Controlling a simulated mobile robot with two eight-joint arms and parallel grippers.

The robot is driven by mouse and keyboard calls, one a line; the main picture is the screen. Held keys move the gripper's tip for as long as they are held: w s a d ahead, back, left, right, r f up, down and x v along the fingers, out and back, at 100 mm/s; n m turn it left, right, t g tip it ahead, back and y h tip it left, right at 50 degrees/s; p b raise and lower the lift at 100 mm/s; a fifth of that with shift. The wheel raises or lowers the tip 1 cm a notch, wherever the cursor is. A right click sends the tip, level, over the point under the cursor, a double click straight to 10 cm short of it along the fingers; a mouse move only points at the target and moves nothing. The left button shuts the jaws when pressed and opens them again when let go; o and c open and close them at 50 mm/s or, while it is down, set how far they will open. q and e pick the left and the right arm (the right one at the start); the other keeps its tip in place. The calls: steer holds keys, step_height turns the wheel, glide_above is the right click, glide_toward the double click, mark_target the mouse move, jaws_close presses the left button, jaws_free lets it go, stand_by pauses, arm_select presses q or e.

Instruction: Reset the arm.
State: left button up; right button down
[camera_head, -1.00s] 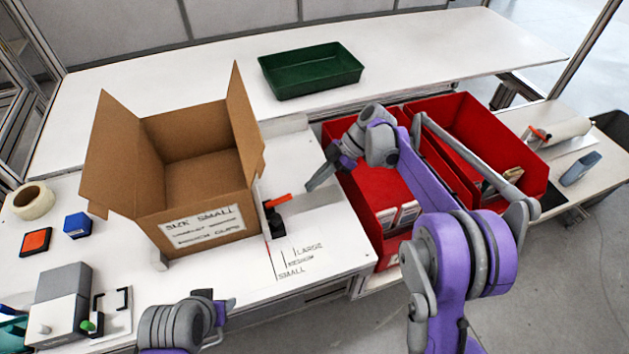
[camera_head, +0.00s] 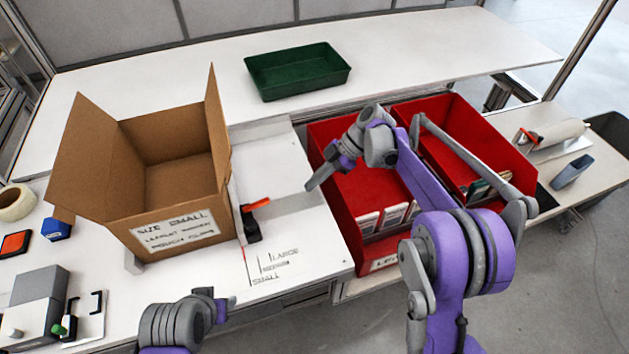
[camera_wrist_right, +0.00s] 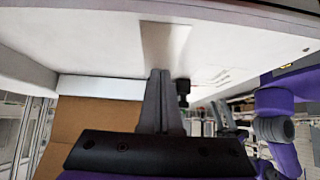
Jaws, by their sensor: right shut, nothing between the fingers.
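My right arm comes in from the lower right of the head view. Its gripper (camera_head: 317,183) hangs over the white table between the cardboard box and the red bins. It is shut and empty; its closed fingers (camera_wrist_right: 160,103) also show in the right wrist view. My left arm shows at the bottom of the head view, its gripper end (camera_head: 217,303) low in front of the table. Whether the left fingers are open or shut cannot be made out.
An open cardboard box (camera_head: 172,212) stands on the table (camera_head: 300,237) at left. Two red bins (camera_head: 375,245) with packets inside stand at right. A green tray (camera_head: 297,72) lies at the back. An orange-handled tool (camera_head: 252,222) stands beside the box.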

stand_by(0.3)
arm_select(q)
steer(key=r+p, duration=0.3)
steer(key=shift+w+r, duration=0.25)
steer(key=shift+w, duration=0.05)
arm_select(e)
steer(key=s+d+r+m+t+h, duration=0.25)
steer(key=s+r+m, duration=0.2)
steer(key=s, duration=0.25)
steer(key=s+d+r+m+t+h, duration=0.1)
steer(key=s+d+r+m+h, duration=0.1)
steer(key=s+d+r+m, duration=0.3)
arm_select(q)
steer(key=r+p, duration=0.1)
steer(key=w+r+p, duration=0.1)
steer(key=r+p, duration=0.1)
steer(key=shift+r, duration=0.3)
arm_select(e)
steer(key=s+d+f+m+t+h, duration=0.1)
steer(key=s+d+m+t+h, duration=0.1)
steer(key=s+m, duration=0.3)
steer(key=s+d+f+m+t+h, duration=0.2)
steer(key=s+d+m, duration=0.2)
steer(key=s, duration=0.6)
steer(key=shift+s+f+m, duration=0.25)
steer(key=shift+m, duration=1)
